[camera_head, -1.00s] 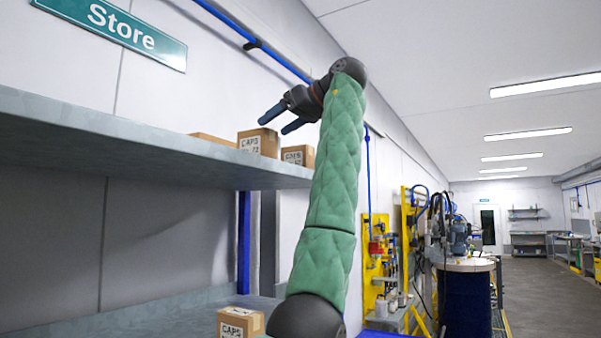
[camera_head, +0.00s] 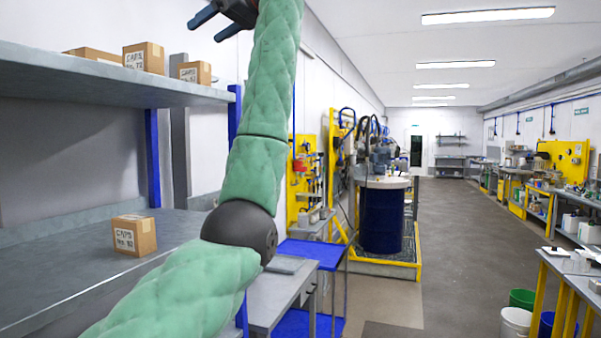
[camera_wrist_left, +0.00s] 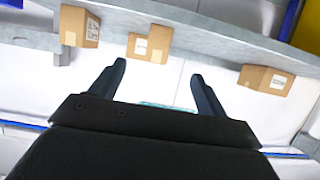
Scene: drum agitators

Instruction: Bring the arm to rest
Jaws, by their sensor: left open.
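My left arm, in a green quilted sleeve, rises through the head view. Its gripper (camera_head: 212,22) is at the top edge, partly cut off, with dark fingers pointing left. The jaws are open and empty, apart from the boxes and higher than the upper shelf. In the left wrist view the two fingers (camera_wrist_left: 158,82) stand wide apart with nothing between them. My right gripper is in neither view.
The upper shelf (camera_head: 60,68) carries cardboard boxes (camera_head: 143,57) at the left. The lower shelf (camera_head: 60,270) holds one box (camera_head: 134,235). A blue drum (camera_head: 384,218) stands in a yellow frame mid-room. The aisle floor (camera_head: 470,240) is clear.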

